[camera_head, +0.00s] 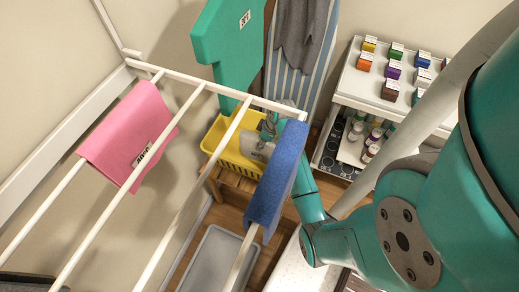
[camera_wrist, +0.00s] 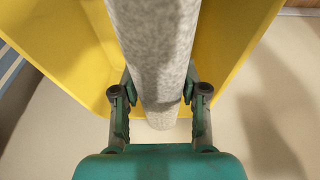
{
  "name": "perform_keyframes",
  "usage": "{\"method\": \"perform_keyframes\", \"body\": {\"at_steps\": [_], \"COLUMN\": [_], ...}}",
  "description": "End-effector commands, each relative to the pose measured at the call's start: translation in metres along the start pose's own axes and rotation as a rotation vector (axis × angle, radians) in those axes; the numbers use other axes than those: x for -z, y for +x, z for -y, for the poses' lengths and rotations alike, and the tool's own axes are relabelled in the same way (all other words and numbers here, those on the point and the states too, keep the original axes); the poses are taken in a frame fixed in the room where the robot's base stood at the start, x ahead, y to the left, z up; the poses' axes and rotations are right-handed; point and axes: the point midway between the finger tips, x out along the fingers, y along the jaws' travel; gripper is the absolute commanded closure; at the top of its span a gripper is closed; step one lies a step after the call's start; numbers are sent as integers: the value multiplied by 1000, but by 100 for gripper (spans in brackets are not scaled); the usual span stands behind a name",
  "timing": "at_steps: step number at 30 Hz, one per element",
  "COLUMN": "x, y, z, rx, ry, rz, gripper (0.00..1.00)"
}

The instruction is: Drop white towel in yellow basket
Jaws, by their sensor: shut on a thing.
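The yellow basket (camera_head: 228,158) stands on a wooden stand behind the drying rack in the head view. Its yellow walls (camera_wrist: 70,68) fill the upper part of the wrist view. The white towel (camera_wrist: 152,45) is a pale, speckled roll between my fingers, with the basket walls on both sides of it. My gripper (camera_wrist: 160,82) is shut on the towel. In the head view, my gripper (camera_head: 268,132) is at the basket's right side, and a pale piece of the towel (camera_head: 257,147) shows over the basket. The towel's far end is out of view.
A white drying rack (camera_head: 190,200) crosses the front, with a pink towel (camera_head: 130,138) and a blue towel (camera_head: 278,178) hanging on it. A grey tray (camera_head: 210,262) lies below. A white shelf cart (camera_head: 352,90) with small boxes and bottles stands right.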

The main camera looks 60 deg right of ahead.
Motion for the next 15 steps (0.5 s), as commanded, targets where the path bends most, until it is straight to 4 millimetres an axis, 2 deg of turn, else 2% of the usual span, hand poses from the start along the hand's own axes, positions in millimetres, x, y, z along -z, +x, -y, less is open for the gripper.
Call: {"method": "perform_keyframes", "body": {"at_steps": [3,8,15], "x": [-4,-6,-15], "y": [13,21,49], "z": [0,0,0], "rx": [0,0,0], "ry": [0,-1,0], "rz": [0,0,0], "gripper": [97,97,97]}}
